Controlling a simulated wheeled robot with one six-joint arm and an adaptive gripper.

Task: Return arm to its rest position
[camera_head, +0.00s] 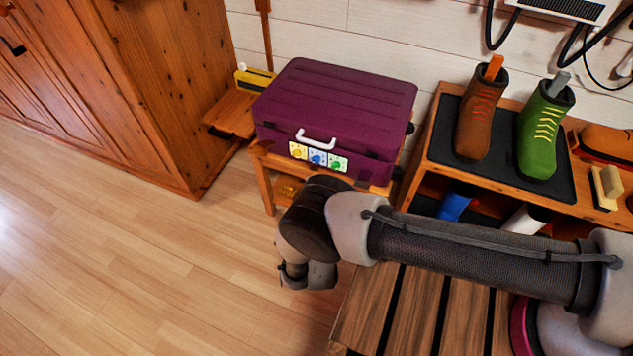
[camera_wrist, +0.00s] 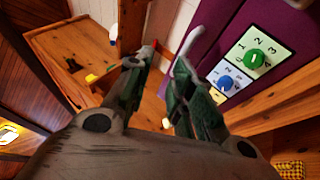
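My arm stretches across the head view from the lower right, with its bent wrist in front of the wooden stand. My gripper (camera_wrist: 165,60) shows in the wrist view with its two dark fingers apart and nothing between them. In the head view its fingers are mostly hidden by the wrist. A purple case (camera_head: 335,100) with a white handle (camera_head: 315,140) and yellow, blue and green dials stands shut on the stand. In the wrist view the case (camera_wrist: 235,35) is to the right of the fingers, close behind the right one in the picture; I cannot tell if they touch.
A shoe rack (camera_head: 425,170) at right holds a brown boot (camera_head: 482,115), a green boot (camera_head: 541,135) and other footwear. A slatted bench (camera_head: 465,310) lies below my arm. A wooden cabinet (camera_head: 150,80) stands at left. The floor (camera_head: 130,260) at lower left is clear.

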